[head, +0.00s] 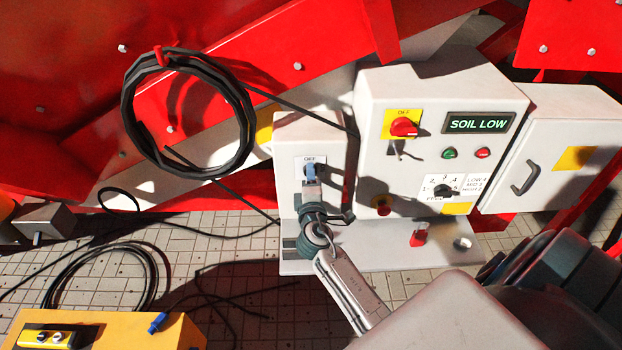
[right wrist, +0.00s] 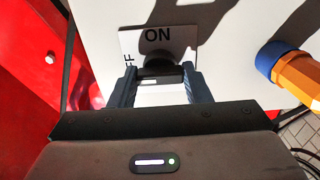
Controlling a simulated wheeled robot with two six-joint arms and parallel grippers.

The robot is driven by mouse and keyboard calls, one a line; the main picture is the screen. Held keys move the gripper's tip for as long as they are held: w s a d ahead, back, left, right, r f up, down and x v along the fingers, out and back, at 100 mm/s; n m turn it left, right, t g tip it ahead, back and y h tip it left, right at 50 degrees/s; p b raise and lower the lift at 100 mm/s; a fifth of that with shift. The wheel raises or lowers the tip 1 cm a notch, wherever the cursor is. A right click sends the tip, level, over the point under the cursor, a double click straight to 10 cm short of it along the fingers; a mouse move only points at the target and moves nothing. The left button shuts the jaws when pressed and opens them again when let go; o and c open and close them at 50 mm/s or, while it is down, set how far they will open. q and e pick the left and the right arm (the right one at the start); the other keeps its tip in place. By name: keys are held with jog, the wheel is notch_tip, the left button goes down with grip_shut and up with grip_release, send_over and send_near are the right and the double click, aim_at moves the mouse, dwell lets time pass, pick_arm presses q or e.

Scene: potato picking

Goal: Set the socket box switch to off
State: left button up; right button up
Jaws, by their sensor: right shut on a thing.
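The socket box (head: 290,130) is a white box left of the larger control cabinet in the head view. In the right wrist view the label (right wrist: 128,42) shows ON at the top and part of OFF at the left. The dark switch knob (right wrist: 160,68) is between the two fingers of my right gripper (right wrist: 161,88). My right gripper (head: 310,172) is shut on the knob, which it mostly hides in the head view. The knob's exact pointing direction is unclear. My left gripper is out of view.
The control cabinet (head: 375,100) has a red knob, buttons and a "SOIL LOW" display. A coiled black cable (head: 130,95) hangs at the left. A yellow box (head: 120,330) stands at lower left. An orange and blue connector (right wrist: 290,70) is close right in the wrist view.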

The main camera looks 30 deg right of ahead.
jog(key=o, duration=1)
jog(key=shift+s+a, duration=0.1)
jog(key=b+v, duration=0.3)
jog(key=v, duration=0.7)
jog(key=shift+s+a+f, duration=0.1)
jog(key=shift+s+a, duration=0.15)
